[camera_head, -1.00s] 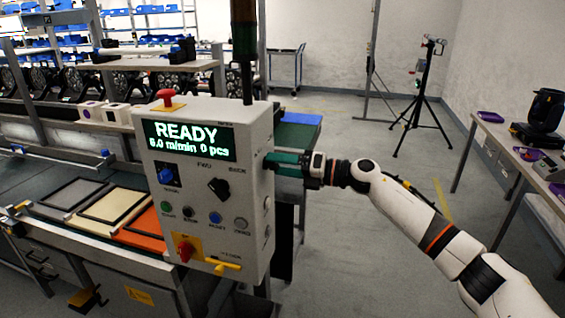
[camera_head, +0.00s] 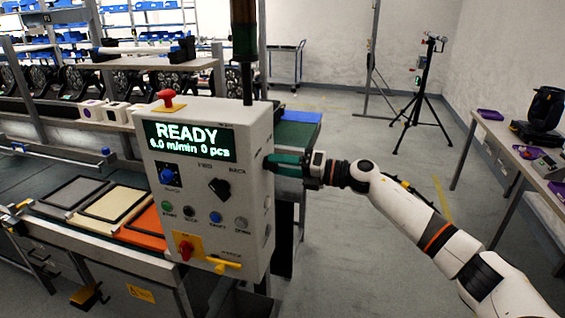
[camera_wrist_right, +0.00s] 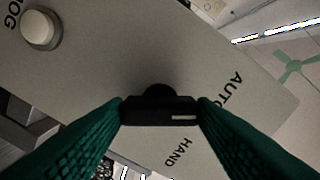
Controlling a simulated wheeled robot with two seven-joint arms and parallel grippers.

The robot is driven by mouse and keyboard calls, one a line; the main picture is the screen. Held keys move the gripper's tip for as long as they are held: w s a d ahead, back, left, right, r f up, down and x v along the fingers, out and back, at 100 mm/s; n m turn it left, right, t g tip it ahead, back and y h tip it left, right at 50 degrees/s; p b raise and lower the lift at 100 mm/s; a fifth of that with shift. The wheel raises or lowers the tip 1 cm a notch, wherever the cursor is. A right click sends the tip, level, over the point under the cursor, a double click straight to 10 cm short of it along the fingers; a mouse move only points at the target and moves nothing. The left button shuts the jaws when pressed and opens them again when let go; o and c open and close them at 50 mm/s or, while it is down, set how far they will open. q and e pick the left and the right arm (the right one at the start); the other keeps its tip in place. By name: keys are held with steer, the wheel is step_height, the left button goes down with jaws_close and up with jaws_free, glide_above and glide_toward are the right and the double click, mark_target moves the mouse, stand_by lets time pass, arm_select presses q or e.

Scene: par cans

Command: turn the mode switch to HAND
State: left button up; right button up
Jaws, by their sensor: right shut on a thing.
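The mode switch (camera_wrist_right: 160,106) is a black knob with a white mark near the right end of its bar in the right wrist view. The label AUTO (camera_wrist_right: 232,93) is printed to its right and HAND (camera_wrist_right: 180,152) below it. I cannot tell for sure which label the mark points to. My right gripper (camera_head: 270,162) reaches the right side face of the grey control box (camera_head: 205,175). Its green fingers (camera_wrist_right: 160,112) are shut on the knob, one on each side. In the head view the knob is hidden by the gripper. My left gripper is not in view.
The box front carries a green READY display (camera_head: 190,140), a black rotary knob (camera_head: 219,188), several buttons, and a red-on-yellow switch (camera_head: 186,247). A red mushroom button (camera_head: 166,97) sits on top. A round button (camera_wrist_right: 40,28) is on the side face.

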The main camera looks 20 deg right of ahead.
steer(key=shift+m+p, duration=5.5)
steer(key=shift+m, duration=1.7)
steer(key=o, duration=1)
